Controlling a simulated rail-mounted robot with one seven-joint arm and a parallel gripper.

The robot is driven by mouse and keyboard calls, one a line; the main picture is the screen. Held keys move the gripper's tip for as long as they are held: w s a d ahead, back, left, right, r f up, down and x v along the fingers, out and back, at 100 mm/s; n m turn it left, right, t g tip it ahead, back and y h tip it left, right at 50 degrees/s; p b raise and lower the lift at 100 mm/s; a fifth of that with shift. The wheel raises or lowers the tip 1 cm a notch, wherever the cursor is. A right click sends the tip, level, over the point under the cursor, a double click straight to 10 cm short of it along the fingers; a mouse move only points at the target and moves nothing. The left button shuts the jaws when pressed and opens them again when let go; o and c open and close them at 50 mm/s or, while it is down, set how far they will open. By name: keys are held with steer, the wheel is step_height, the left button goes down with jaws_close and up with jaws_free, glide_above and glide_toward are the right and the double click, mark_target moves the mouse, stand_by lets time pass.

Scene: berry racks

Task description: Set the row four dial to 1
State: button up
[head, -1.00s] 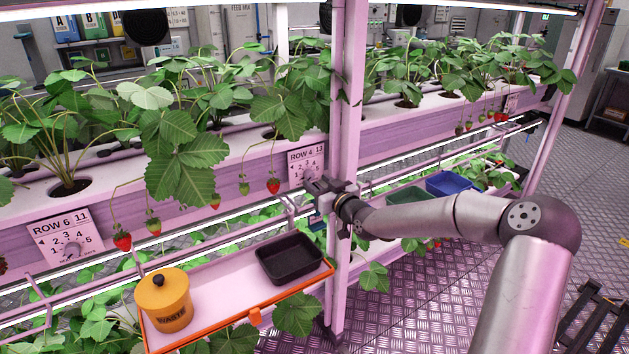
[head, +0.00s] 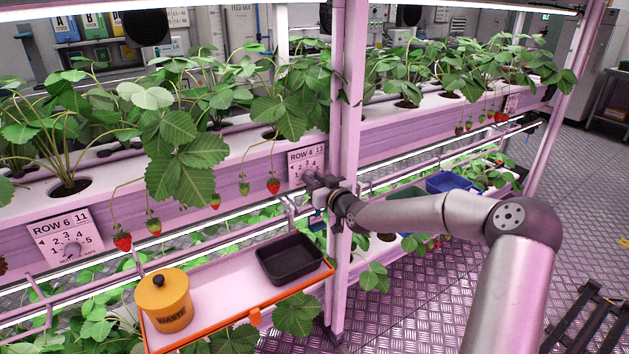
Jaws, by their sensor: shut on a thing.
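The row four dial plate (head: 306,157) is a white card reading "ROW 4" with numbers around it, fixed to the pink gutter front just left of the upright post. My gripper (head: 309,182) is at the lower part of this plate, shut on the dial knob. The knob itself is hidden behind the gripper, so the number it points to cannot be read. My arm reaches in from the right, across the front of the post.
The pink upright post (head: 346,130) stands right beside my gripper. Below are an orange-edged shelf (head: 222,293), a black tray (head: 289,259) and a yellow waste pot (head: 163,300). Ripe berries (head: 273,186) hang left of the plate. A row six dial (head: 71,249) is at far left.

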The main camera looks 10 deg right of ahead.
steer(key=m, duration=0.4)
steer(key=shift+m, duration=1.7)
steer(key=o, duration=1)
steer(key=v, duration=1.7)
steer(key=shift+s+d, duration=0.1)
steer(key=shift+s, duration=0.15)
